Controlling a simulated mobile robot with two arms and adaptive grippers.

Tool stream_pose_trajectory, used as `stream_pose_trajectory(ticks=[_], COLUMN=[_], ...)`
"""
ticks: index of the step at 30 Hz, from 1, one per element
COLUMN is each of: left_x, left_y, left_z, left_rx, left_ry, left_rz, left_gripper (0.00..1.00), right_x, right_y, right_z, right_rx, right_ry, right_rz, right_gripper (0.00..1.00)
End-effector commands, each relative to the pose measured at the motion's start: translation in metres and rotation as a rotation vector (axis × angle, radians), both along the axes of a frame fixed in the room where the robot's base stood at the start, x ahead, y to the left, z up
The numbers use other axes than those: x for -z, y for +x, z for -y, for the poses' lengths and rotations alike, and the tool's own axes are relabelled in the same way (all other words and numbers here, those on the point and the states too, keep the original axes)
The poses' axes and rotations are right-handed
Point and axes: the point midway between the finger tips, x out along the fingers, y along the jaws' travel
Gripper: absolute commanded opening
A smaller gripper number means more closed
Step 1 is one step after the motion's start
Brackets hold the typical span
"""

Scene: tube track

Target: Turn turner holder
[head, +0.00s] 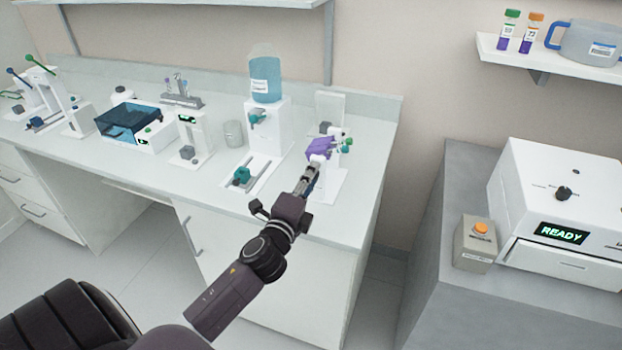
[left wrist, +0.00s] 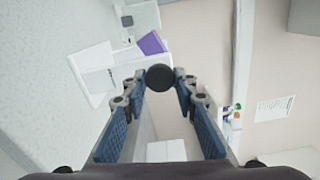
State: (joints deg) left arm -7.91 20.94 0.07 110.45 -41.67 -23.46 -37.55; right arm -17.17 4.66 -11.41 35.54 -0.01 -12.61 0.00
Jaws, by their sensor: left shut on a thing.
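The turner is a white stand (head: 328,187) near the right end of the bench, with a purple holder (head: 319,148) on it and small green parts (head: 347,143) at its right. My left gripper (head: 309,176) is just in front of and below the purple holder. In the left wrist view the gripper (left wrist: 160,82) is shut on a dark round knob (left wrist: 160,76), held between the fingertips. The purple holder also shows there (left wrist: 152,43), beyond the fingertips. How the knob joins the stand is hidden. My right gripper is in neither view.
A white dispenser (head: 266,130) with a blue bottle (head: 264,78) and a slide with a teal part (head: 242,175) stand left of the turner. The bench's right edge is close by. A grey counter holds a white machine (head: 560,195) reading READY.

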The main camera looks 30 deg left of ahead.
Motion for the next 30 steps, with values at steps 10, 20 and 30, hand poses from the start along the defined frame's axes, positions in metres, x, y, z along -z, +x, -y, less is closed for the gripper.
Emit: stream_pose_trajectory(ticks=[10, 20, 30], left_x=[-0.001, -0.002, -0.002], left_y=[0.0, 0.0, 0.0], left_z=[-0.001, -0.001, -0.001], left_rx=[-0.004, -0.003, -0.003], left_ry=[-0.323, -0.627, -0.919], left_rz=[0.077, 0.15, 0.22], left_gripper=[0.02, 0.02, 0.02], right_x=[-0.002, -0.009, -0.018], right_y=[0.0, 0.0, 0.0], right_z=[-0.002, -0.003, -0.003], right_rx=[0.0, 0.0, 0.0], right_ry=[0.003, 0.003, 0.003], right_rz=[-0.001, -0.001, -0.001], right_gripper=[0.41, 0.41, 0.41])
